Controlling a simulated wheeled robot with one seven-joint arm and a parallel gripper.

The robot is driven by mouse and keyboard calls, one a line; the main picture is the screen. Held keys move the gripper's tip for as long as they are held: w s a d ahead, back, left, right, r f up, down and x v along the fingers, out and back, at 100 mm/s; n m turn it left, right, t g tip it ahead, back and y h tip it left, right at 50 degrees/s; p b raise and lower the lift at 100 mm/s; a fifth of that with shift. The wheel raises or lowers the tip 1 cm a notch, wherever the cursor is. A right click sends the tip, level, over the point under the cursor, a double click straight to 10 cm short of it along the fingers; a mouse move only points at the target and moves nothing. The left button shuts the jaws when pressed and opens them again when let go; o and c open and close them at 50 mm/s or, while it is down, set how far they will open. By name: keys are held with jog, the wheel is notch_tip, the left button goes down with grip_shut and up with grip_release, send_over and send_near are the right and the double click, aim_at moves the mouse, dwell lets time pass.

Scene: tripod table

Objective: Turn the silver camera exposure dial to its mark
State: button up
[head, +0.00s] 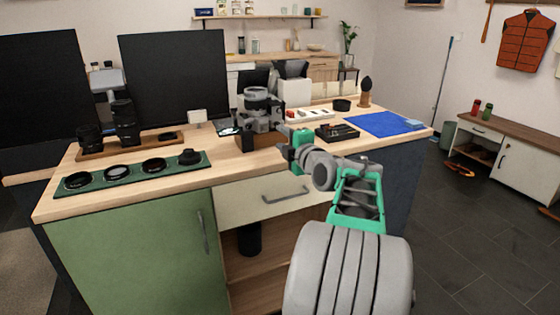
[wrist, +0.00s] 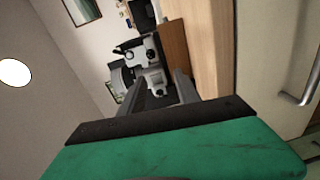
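A grey and black camera (head: 262,112) stands on a wooden block (head: 260,141) on the workbench in the head view. Silver round parts show on its top, but I cannot tell the exposure dial or its mark apart at this size. My gripper (head: 284,151) is at the bench's front edge, just right of and in front of the block, apart from the camera. In the wrist view my gripper (wrist: 161,78) has its two fingers spread with a gap between them. The camera (wrist: 137,50) shows sideways beyond the fingertips, beside its wooden block (wrist: 174,45). The fingers hide part of it.
A green mat (head: 135,173) with several lenses and a wooden tray (head: 95,151) with lenses lie left on the workbench (head: 220,157). A black tray (head: 337,132) and a blue cloth (head: 385,123) lie right. A drawer with a handle (head: 285,195) is below my gripper.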

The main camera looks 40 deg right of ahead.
aim_at(261, 124)
jog(key=shift+s+d+t, duration=0.15)
jog(key=shift+s+d, duration=0.1)
jog(key=shift+d, duration=0.3)
jog(key=shift+s+d+t, duration=0.15)
jog(key=shift+s+d, duration=0.05)
jog(key=shift+d, duration=0.3)
jog(key=shift+w+d+r+n, duration=0.2)
jog(key=shift+w+n, duration=0.05)
jog(key=shift+n, duration=0.05)
jog(key=x, duration=0.7)
jog(key=shift+c, duration=0.6)
grip_shut()
